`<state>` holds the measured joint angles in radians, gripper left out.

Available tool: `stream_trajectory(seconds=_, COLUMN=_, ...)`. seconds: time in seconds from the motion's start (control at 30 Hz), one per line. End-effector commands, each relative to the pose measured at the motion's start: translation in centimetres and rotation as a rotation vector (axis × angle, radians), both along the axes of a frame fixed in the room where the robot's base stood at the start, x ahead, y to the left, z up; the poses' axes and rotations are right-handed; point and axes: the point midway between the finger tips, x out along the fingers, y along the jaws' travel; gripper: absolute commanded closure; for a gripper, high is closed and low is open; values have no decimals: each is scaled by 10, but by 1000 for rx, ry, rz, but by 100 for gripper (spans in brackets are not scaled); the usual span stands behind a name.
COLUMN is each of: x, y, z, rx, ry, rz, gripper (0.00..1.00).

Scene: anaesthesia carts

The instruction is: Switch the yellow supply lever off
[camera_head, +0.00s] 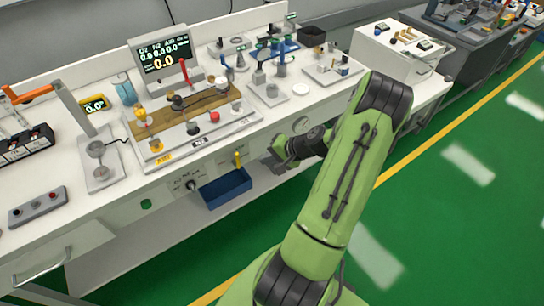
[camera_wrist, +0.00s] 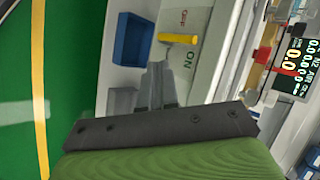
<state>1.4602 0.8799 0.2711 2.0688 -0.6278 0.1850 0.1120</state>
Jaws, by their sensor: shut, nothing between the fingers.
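The yellow supply lever (camera_head: 237,159) stands on the front panel of the white bench, above a blue bin. In the wrist view the yellow lever (camera_wrist: 180,38) lies between a red OFF label (camera_wrist: 183,18) and a green ON label (camera_wrist: 188,60). It appears roughly midway, but I cannot tell its exact setting. My gripper (camera_head: 277,163) is to the right of the lever in the head view, near the bench front. In the wrist view my gripper's fingers (camera_wrist: 155,88) are together and empty, on the ON side, apart from the lever.
The blue bin (camera_head: 225,188) hangs under the lever. A gauge (camera_head: 301,125) sits on the panel near my gripper. The bench top holds a display (camera_head: 162,56) and a wooden board with several valves. Green floor (camera_head: 440,200) is free on the right.

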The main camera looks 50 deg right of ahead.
Motion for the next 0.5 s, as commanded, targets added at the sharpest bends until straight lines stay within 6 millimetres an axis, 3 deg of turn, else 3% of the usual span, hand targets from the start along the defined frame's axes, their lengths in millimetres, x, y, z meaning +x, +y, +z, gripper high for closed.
stream_trajectory(seconds=0.17, x=29, y=10, z=-30, rx=2, ry=-1, rz=3, gripper=100)
stream_trajectory(seconds=0.3, x=52, y=16, z=-28, rx=-3, ry=-2, rz=3, gripper=100)
stream_trajectory(seconds=0.5, x=66, y=21, z=-27, rx=0, ry=0, rz=0, gripper=100)
